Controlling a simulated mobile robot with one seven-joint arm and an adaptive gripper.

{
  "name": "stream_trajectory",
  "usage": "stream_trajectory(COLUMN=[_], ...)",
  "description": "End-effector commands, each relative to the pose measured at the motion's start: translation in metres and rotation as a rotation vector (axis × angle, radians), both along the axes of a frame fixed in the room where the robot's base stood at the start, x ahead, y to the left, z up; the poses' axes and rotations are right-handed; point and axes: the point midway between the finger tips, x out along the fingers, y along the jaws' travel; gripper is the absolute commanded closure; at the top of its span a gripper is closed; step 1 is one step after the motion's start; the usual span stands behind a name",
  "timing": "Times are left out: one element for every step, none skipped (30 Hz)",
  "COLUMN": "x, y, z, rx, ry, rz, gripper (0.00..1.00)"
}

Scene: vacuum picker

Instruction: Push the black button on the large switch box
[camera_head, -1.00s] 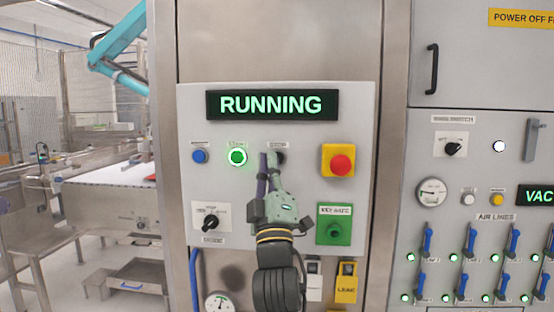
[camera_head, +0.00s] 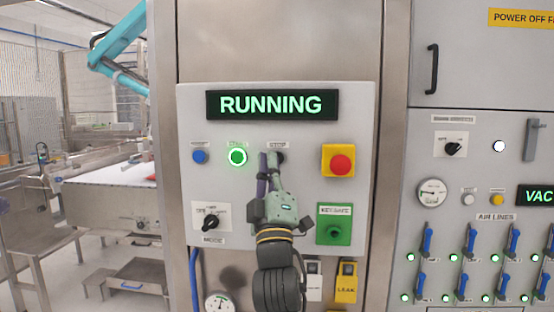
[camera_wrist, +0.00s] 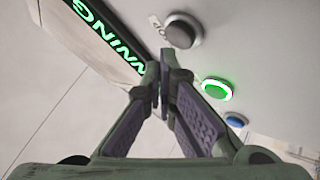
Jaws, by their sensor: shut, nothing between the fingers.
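The large switch box (camera_head: 300,205) is a pale panel on a steel column, with a lit green RUNNING display (camera_head: 271,105). The black button (camera_head: 282,157) sits under the STOP label, partly hidden behind my fingertips. It shows whole in the wrist view (camera_wrist: 183,31) as a dark round cap in a grey ring. My gripper (camera_head: 268,155) is shut and empty, fingers pointing at the panel, tips just left of the button. In the wrist view the tips (camera_wrist: 166,58) meet between the button and the lit green one, close to the STOP label. No contact with the button is visible.
Left of the black button are the lit green button (camera_head: 237,157) and a blue button (camera_head: 199,157). To the right is a red emergency button (camera_head: 341,165) on yellow. Below are a mode knob (camera_head: 211,222) and a green key switch (camera_head: 334,231).

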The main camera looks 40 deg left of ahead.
Motion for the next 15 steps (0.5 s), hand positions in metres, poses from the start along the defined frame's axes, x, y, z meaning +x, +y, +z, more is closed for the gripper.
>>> stream_trajectory(x=[0.0007, 0.0013, 0.0023, 0.0032, 0.0042, 0.0055, 0.0062, 0.0067, 0.0070, 0.0071, 0.0071, 0.0070, 0.0070, 0.0070, 0.0071], y=[0.0004, 0.0007, 0.0014, 0.0020, 0.0027, 0.0035, 0.0039, 0.0043, 0.0045, 0.0046, 0.0046, 0.0045, 0.0045, 0.0045, 0.0045], z=[0.0000, 0.0000, 0.0000, -0.0001, 0.0000, -0.0001, 0.0001, 0.0002, 0.0002, 0.0003, 0.0003, 0.0002, 0.0002, 0.0002, 0.0002], rx=[0.000, -0.001, -0.001, -0.001, -0.001, -0.001, -0.001, -0.001, 0.000, 0.000, 0.000, 0.000, 0.000, 0.000, 0.000], ry=[0.000, 0.000, 0.000, 0.000, 0.001, 0.001, 0.000, 0.000, 0.000, 0.000, 0.000, 0.000, 0.000, 0.000, 0.000], rz=[0.000, -0.001, -0.001, 0.000, -0.001, -0.001, 0.000, -0.001, 0.000, 0.000, 0.000, 0.000, 0.000, 0.000, 0.000], gripper=[1.00, 1.00, 1.00, 1.00, 1.00, 1.00, 1.00, 1.00, 1.00, 1.00, 1.00, 1.00, 1.00, 1.00, 1.00])
